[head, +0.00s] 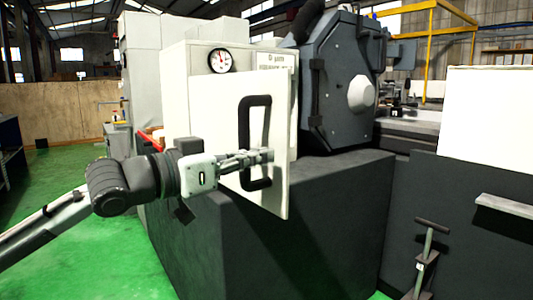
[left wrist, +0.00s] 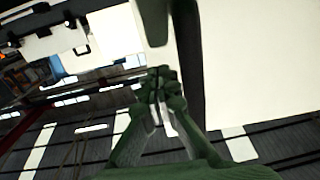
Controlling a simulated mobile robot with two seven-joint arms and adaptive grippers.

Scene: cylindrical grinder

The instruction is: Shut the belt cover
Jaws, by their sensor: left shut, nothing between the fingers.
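The belt cover appears to be the flat white panel (head: 280,190) with a black handle (head: 257,101) on its face. It stands out at an angle in front of the white cabinet (head: 185,75), so it looks partly open. My left gripper (head: 268,156) is shut and empty, with its fingertips at the handle, overlapping its right side. I cannot tell whether they touch. In the left wrist view the shut fingertips (left wrist: 160,84) lie beside a dark bar, likely the handle (left wrist: 188,70), with the white panel (left wrist: 250,60) to the right. My right gripper is not in view.
A dark machine base (head: 260,250) stands below the cover. A dark grey round-hubbed housing (head: 335,80) is to the right of the cabinet. A round gauge (head: 221,61) sits on the cabinet. A T-handled lever (head: 428,250) stands at lower right. Green floor (head: 60,190) is clear at left.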

